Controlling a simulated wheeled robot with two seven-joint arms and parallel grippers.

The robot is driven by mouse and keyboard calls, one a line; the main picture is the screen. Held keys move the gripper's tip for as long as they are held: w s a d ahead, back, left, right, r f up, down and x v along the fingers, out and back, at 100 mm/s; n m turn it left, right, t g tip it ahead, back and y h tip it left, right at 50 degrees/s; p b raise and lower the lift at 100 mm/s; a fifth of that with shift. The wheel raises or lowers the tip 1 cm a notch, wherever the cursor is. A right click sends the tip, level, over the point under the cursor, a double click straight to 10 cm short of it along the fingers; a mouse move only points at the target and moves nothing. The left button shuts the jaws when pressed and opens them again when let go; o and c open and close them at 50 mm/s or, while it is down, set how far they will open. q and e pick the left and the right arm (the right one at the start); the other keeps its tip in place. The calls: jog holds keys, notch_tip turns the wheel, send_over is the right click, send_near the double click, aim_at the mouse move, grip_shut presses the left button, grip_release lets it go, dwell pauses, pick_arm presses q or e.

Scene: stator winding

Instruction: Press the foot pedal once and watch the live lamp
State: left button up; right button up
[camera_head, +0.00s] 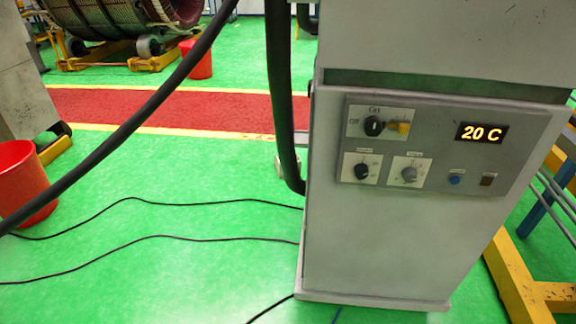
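A grey cabinet (375,245) stands on the green floor right of centre. Its control panel (430,150) has a lit display (481,133) reading "20 C". Below the display are a small blue round button or lamp (455,180) and a small dark square piece (487,180) that looks unlit. I cannot tell which one, if either, is the live lamp. A black rotary switch (374,126) marked On and Off sits at the panel's upper left, with two smaller knobs (362,171) (409,174) below. No foot pedal is visible. Neither gripper is in view.
Thick black hoses (282,90) hang left of the cabinet. Thin black cables (180,237) cross the floor. Red bins (22,182) (197,60) stand at left and back. A yellow frame (520,285) is at right. A large stator (115,18) rests behind the red walkway (180,108).

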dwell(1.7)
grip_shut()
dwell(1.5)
